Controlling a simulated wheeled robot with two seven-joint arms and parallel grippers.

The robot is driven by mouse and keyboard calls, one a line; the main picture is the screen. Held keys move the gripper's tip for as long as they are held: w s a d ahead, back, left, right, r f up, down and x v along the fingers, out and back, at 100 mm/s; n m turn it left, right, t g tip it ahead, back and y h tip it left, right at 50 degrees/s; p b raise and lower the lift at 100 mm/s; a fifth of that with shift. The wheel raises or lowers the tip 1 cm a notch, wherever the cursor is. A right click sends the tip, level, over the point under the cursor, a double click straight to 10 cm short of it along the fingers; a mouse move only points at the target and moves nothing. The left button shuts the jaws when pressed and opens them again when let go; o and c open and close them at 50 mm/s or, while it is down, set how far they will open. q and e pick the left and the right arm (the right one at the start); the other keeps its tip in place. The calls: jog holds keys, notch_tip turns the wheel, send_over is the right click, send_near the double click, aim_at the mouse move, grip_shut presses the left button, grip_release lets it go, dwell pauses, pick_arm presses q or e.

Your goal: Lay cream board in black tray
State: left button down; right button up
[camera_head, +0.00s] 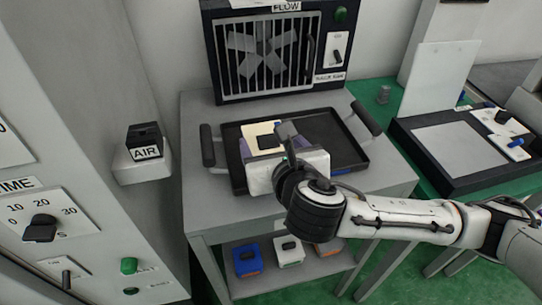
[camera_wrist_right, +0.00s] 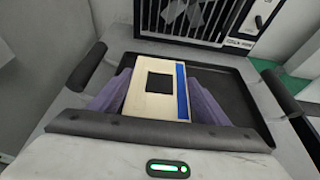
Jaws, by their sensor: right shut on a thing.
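The cream board (camera_wrist_right: 136,99) has a black square and a blue strip along one edge. It also shows in the head view (camera_head: 249,131), partly hidden by my right gripper. The black tray (camera_head: 349,164) lies on the grey table and has a round handle on each side; in the wrist view its bare floor (camera_wrist_right: 236,92) shows to the right of the board. My right gripper (camera_wrist_right: 152,98) is shut on the cream board, with purple fingers at both sides of it, over the tray. I cannot tell whether the board touches the tray floor. My left gripper is in neither view.
A fan box (camera_head: 265,57) with a grille stands behind the tray. A control cabinet (camera_head: 60,215) stands at the left, with an AIR switch (camera_head: 145,145). At the right, a dark fixture (camera_head: 460,155) with a pale plate sits on a green table. Coloured items lie on the lower shelf (camera_head: 262,279).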

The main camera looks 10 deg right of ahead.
notch_tip(320, 180, down, 3)
jog(key=shift+f, duration=0.4)
jog(key=shift+f, duration=0.1)
jog(key=o, duration=1.1)
